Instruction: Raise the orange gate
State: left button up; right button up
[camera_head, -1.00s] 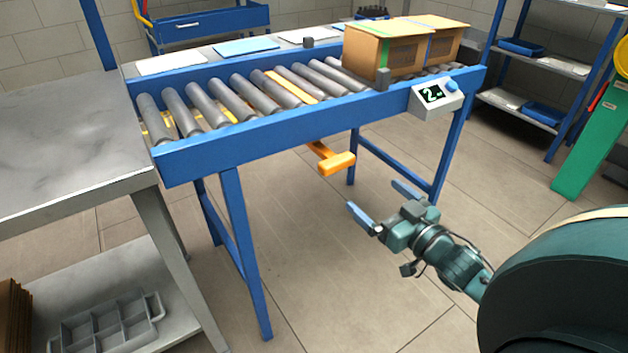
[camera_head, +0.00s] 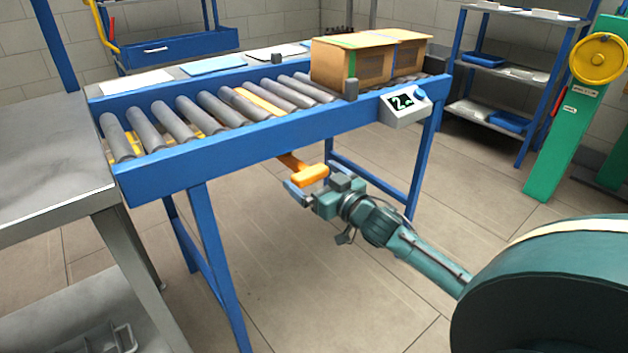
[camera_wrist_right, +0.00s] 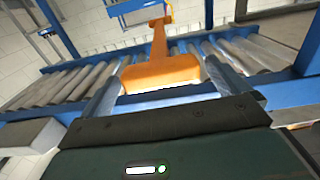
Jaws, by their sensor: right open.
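An orange T-shaped handle (camera_head: 311,174) sticks out below the front rail of the blue roller conveyor (camera_head: 230,145). An orange strip (camera_head: 262,99) lies low between the rollers above; whether it joins the handle is hidden. My right gripper (camera_head: 314,184) is open at the handle, just under the rail. In the right wrist view the handle's crossbar (camera_wrist_right: 160,73) lies between the two spread fingers (camera_wrist_right: 163,87); I cannot tell whether they touch it. My left gripper is not in view.
Two cardboard boxes (camera_head: 350,60) stand on the conveyor's right part, by a dark post (camera_head: 351,88). A grey table (camera_head: 50,160) stands at left; a green post (camera_head: 565,140) at right. Floor in front is clear.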

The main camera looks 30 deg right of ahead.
jog(key=shift+w, duration=0.2)
jog(key=c, duration=1.3)
jog(key=shift+r, duration=0.15)
notch_tip(320, 180, up, 4)
jog(key=p, duration=0.4)
jog(key=shift+r+p, duration=0.1)
jog(key=shift+p, duration=0.3)
jog(key=shift+r, duration=0.15)
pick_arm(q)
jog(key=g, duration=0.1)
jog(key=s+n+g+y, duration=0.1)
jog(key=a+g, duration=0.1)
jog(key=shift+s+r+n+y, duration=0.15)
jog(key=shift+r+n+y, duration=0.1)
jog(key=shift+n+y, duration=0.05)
